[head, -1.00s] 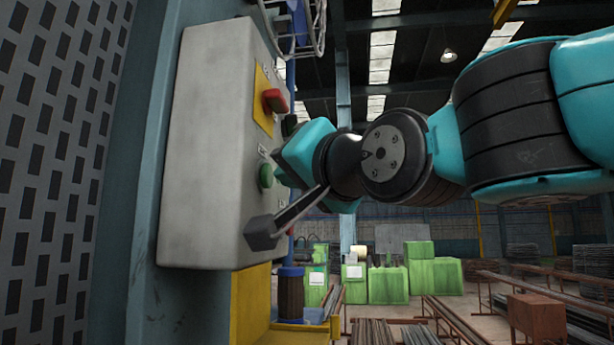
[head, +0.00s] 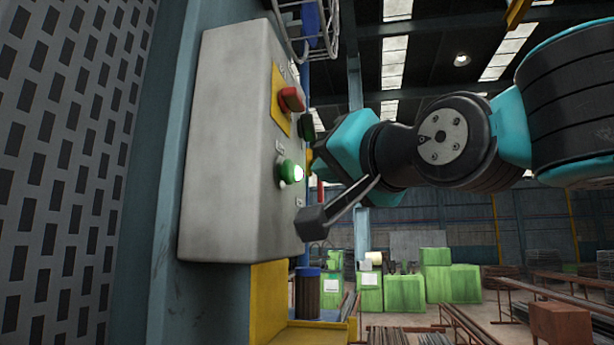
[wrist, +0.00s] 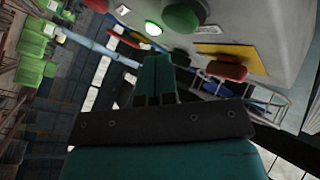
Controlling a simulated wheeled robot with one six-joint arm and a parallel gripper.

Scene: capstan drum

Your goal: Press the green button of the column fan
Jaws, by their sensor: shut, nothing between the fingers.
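The green button (head: 289,172) sticks out from the face of a grey control box (head: 228,150). A small lit lamp (head: 299,175) glows whitish green right beside it. In the wrist view the green button (wrist: 181,18) is at the top, with the lit lamp (wrist: 153,28) to its left. My gripper (wrist: 154,62) is shut and empty, its fingertips pointing toward the panel, below the lamp and button in that picture. They look apart from the button. In the head view my gripper (head: 318,152) is to the right of the button; its tips are hard to make out.
A red button (head: 291,99) on a yellow plate and a dark knob (head: 306,127) sit above the green one. A wire cage (head: 310,30) is at the upper right of the box. A perforated panel (head: 65,150) stands left. Open hall lies right.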

